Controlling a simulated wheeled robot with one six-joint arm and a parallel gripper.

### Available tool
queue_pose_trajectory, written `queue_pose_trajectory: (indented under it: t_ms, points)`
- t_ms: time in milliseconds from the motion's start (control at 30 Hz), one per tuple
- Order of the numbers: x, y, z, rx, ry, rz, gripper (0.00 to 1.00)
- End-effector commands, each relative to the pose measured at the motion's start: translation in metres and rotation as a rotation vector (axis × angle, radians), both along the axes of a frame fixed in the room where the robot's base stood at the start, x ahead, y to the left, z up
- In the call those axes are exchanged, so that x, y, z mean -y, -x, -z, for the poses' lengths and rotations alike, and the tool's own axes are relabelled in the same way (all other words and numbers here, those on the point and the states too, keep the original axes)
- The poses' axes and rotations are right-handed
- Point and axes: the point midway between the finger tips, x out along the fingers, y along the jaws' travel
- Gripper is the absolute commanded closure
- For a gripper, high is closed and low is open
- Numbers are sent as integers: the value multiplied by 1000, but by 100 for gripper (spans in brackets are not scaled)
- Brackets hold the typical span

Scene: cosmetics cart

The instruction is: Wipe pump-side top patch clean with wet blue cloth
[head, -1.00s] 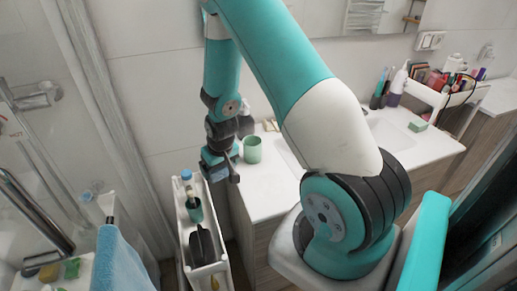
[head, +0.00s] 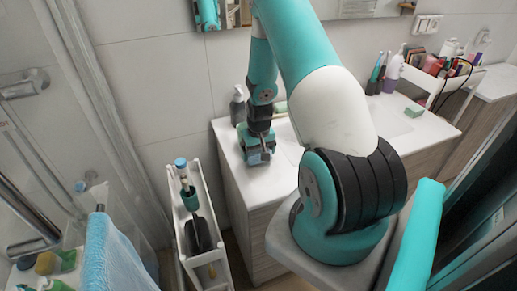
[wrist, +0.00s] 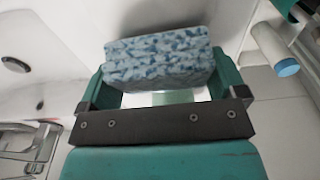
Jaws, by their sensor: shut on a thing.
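The blue cloth (wrist: 158,60) is a mottled blue and white block between my gripper's fingers in the wrist view. My gripper (head: 258,157) is shut on it, low over the front left part of the white counter (head: 285,165). Only a small blue bit of the cloth shows in the head view. I cannot tell whether the cloth touches the counter. A grey pump bottle (head: 238,107) stands behind and left of my gripper at the counter's back left. The patch cannot be made out; my gripper and the cloth hide part of the top.
A narrow white cart (head: 184,242) stands left of the counter, holding a blue-capped bottle (head: 181,168) and dark items. A blue towel (head: 112,255) hangs at lower left. A green block (head: 413,112) and a white caddy (head: 437,90) are on the right of the counter.

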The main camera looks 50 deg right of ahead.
Motion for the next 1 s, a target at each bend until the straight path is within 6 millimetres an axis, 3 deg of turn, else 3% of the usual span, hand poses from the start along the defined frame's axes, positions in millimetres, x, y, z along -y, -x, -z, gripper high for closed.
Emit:
queue_pose_trajectory:
  t_ms: [33, 600, 1000]
  points:
    - [0, 0, 12, -1, -1, 0, 29]
    - [-37, 60, 5, 0, 0, -1, 29]
    - [-45, 73, 5, 2, 1, 0, 29]
